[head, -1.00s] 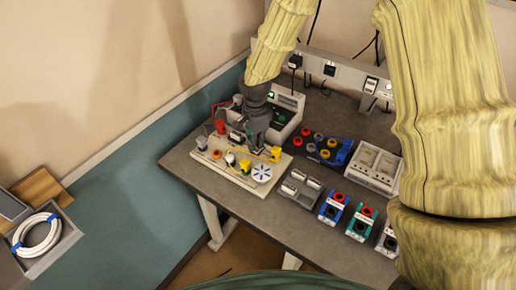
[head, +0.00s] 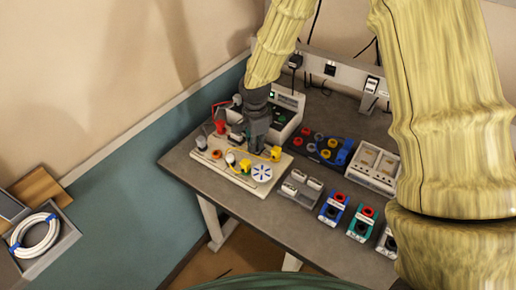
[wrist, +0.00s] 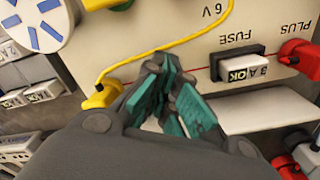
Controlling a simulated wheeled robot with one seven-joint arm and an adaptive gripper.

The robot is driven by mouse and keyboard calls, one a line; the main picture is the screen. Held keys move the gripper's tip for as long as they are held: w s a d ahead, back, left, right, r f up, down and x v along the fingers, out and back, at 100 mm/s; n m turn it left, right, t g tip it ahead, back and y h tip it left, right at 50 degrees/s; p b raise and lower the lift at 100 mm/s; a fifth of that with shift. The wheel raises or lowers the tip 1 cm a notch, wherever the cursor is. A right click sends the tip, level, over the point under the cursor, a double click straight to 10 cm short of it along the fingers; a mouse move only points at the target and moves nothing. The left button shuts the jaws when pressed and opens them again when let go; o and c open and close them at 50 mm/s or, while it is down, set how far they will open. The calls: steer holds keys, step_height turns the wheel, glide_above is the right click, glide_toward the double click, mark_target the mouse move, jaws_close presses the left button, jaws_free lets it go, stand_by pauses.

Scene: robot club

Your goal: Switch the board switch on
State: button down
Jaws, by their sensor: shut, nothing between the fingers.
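The white circuit board (head: 238,181) lies on the grey table's left end; its cream face also shows in the wrist view (wrist: 120,30). My gripper (head: 257,150) points down over the board's right rear part, close to its surface. In the wrist view my gripper (wrist: 160,75) has its teal-padded fingers closed together, with nothing seen between them. A black and white block (wrist: 243,66) marked FUSE sits to the right of the fingers. I cannot make out the board switch; the fingers and palm hide part of the board. Contact with the board cannot be told.
A yellow wire (wrist: 165,45) arches just beyond my fingers to a yellow plug (wrist: 100,95). A red plug (wrist: 298,57) is at the right. A fan-like disc (head: 261,173) is at the board's front. Grey, blue and green units (head: 333,208) stand to the right.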

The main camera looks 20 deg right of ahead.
steer(key=shift+f, duration=0.25)
steer(key=shift+s+r, duration=0.1)
steer(key=shift+r+p, duration=2.45)
steer(key=shift+r, duration=1)
